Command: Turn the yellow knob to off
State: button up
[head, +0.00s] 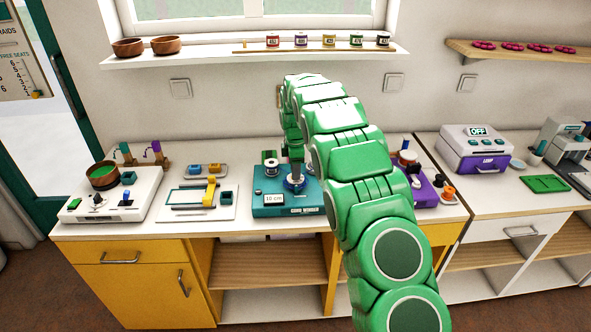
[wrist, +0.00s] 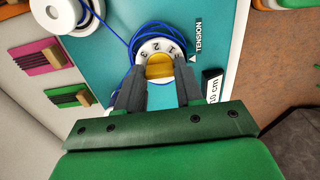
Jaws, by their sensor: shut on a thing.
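The yellow knob (wrist: 160,66) shows in the wrist view, between the tips of my gripper (wrist: 160,82). It sits in a white numbered dial (wrist: 148,46) marked with 1, 2 and 3, next to the word TENSION and a small white pointer. My gripper is shut on the knob, with a dark finger on each side. The dial is on a teal machine (head: 268,200) on the counter in the head view. There my gripper (head: 294,180) reaches down onto the machine, and the knob is hidden. I cannot make out an off mark.
A blue cord (wrist: 118,42) loops around the dial to a white spool (wrist: 52,14). A white board with a yellow part (head: 209,192) stands left of the machine. A purple device (head: 425,188) is to the right, partly behind my arm.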

jog(key=o, duration=1)
jog(key=shift+o, duration=0.2)
notch_tip(320, 180, up, 8)
jog(key=shift+f, duration=0.15)
